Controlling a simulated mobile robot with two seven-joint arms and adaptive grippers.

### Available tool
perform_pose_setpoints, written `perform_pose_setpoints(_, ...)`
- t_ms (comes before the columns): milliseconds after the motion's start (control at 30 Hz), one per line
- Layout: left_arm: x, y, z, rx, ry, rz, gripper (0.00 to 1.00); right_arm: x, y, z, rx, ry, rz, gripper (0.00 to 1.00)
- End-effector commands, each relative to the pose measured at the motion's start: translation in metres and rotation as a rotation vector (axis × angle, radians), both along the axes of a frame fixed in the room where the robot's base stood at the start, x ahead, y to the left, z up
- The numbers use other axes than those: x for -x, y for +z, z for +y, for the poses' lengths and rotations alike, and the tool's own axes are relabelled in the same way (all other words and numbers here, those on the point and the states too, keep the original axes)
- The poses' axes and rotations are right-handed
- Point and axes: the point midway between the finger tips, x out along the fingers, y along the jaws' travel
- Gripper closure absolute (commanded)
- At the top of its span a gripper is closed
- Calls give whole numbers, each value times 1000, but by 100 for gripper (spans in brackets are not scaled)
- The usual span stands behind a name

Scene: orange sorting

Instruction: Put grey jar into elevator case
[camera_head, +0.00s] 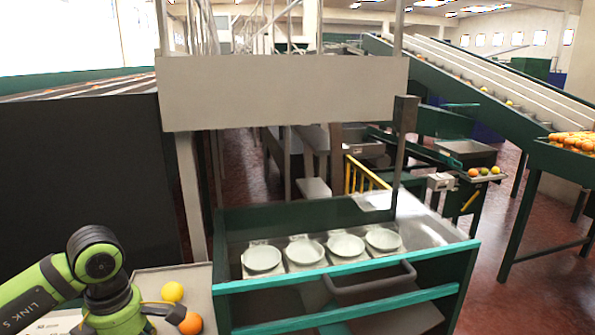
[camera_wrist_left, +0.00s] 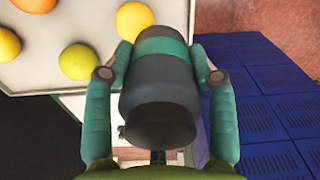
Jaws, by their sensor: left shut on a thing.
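The grey jar (camera_wrist_left: 158,95) is a dark grey cylinder with a teal band, seen in the left wrist view. My left gripper (camera_wrist_left: 160,58) is shut on it, with one green finger on each side. A green-framed case (camera_head: 345,284) with several round white dishes stands in the middle of the head view. I cannot tell for sure whether it is the elevator case. My right gripper is in neither view.
A pale tray (camera_head: 150,279) beside my left arm holds a yellow fruit (camera_head: 172,291) and an orange (camera_head: 190,323). A blue slatted surface (camera_wrist_left: 265,110) lies right of the jar in the wrist view. A grey panel (camera_head: 280,92) hangs above the case.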

Motion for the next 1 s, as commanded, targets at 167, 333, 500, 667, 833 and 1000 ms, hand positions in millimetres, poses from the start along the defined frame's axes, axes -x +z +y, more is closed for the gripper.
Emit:
perform_pose_setpoints(167,11,-6,-9,1,-433,-1,89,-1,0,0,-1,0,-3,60)
perform_pose_setpoints(333,21,-11,-16,1,-842,0,89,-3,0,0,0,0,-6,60)
perform_pose_setpoints(500,33,-17,-24,1,-1266,-1,89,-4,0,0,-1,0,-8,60)
perform_pose_setpoints(667,42,-21,-30,1,-1639,-1,89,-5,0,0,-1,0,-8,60)
perform_pose_setpoints(833,50,-24,-35,0,-1934,-1,89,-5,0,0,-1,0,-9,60)
perform_pose_setpoints(1000,53,-25,-53,1,-2112,-6,89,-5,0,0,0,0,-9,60)
